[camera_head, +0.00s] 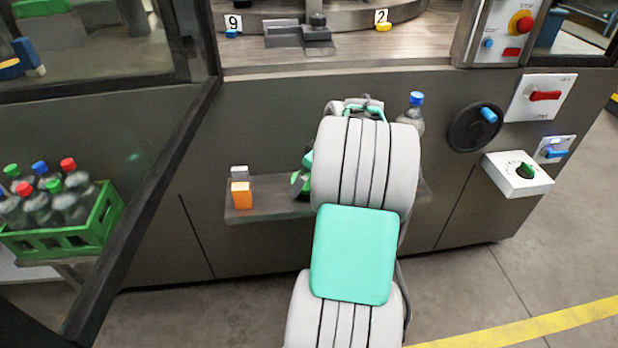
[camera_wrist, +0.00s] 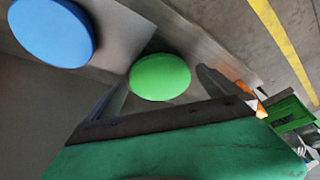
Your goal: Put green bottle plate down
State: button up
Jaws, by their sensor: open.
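In the wrist view, a round green top (camera_wrist: 160,77) lies between the two dark fingers of my open gripper (camera_wrist: 162,80). I see it from above, with a gap to each finger, and what is under it is hidden. A larger round blue top (camera_wrist: 52,32) is to the left, outside the fingers. In the head view, my arm hides the green-topped thing and most of my gripper. A clear bottle with a blue cap (camera_head: 416,110) stands just right of my arm.
A green crate of bottles (camera_head: 70,236) stands at the far left. A black handwheel (camera_head: 474,127) and switches are to the right.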

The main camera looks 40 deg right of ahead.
jog(key=shift+s+r, duration=0.1)
jog(key=shift+r, duration=0.45)
jog(key=a+p+v, duration=0.1)
jog(key=p+v, duration=0.2)
jog(key=v, duration=0.8)
jog(key=w+a+m+g, duration=0.1)
jog(key=w+a, duration=0.1)
jog(key=a, duration=1.8)
jog(key=s+a+f+m+g, duration=0.1)
jog(key=s+a+f, duration=0.4)
jog(key=s+a, duration=0.4)
jog(key=a, duration=0.2)
jog(key=shift+a+f+h, duration=0.25)
jog(key=shift+f+h, duration=0.1)
jog(key=shift+h, duration=0.05)
